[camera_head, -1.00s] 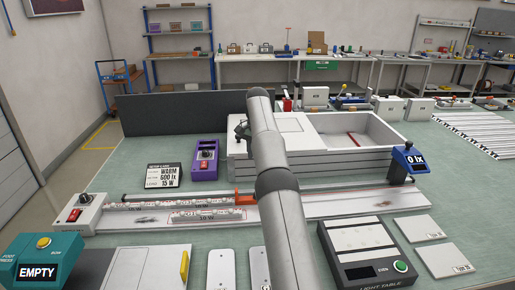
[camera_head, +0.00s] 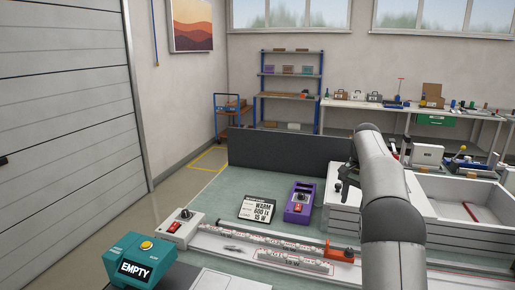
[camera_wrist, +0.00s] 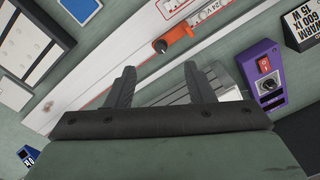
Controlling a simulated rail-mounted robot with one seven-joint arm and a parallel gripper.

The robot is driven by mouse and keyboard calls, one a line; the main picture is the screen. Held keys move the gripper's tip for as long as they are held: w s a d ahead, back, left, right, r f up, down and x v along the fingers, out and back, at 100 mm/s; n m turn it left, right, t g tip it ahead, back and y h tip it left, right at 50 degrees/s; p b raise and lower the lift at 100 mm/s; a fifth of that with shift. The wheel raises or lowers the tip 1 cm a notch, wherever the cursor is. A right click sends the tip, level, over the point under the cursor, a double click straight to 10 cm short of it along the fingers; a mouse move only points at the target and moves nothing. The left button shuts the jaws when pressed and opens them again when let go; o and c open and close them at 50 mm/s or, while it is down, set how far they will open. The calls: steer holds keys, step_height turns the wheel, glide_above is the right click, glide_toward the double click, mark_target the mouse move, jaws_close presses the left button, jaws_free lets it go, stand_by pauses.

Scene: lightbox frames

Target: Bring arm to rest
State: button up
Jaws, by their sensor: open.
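My gripper (camera_wrist: 160,82) is in the wrist view with its two dark fingers apart and nothing held between them. Behind the fingers are the green bench top and part of a grey-white slatted object. In the head view my grey arm reaches forward on the right. A dark part of my gripper (camera_head: 347,181) shows left of the arm, over the front of a white box (camera_head: 342,222). The rest of the gripper is hidden behind the arm.
A purple switch box (camera_head: 299,204) and a label card (camera_head: 262,212) stand left of the arm. A rail with LED strips (camera_head: 268,246) and an orange clamp (camera_head: 340,254) lies nearer. A teal EMPTY box (camera_head: 137,262) is front left. A dark panel (camera_head: 285,162) stands behind.

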steer(key=s+a+r+n, duration=0.3)
steer(key=s+a, duration=0.4)
steer(key=s, duration=0.4)
steer(key=s+a+f+n, duration=0.2)
steer(key=s+a+f, duration=0.1)
steer(key=s, duration=0.7)
steer(key=s+a+f+n, duration=0.2)
steer(key=s+a+f, duration=0.1)
steer(key=s, duration=0.7)
steer(key=s+a+f+n, duration=0.3)
steer(key=s+f, duration=0.2)
steer(key=s, duration=0.5)
steer(key=shift+s+a+f+t+b, duration=0.2)
steer(key=shift+s+t+b, duration=0.1)
steer(key=shift+s+b, duration=0.1)
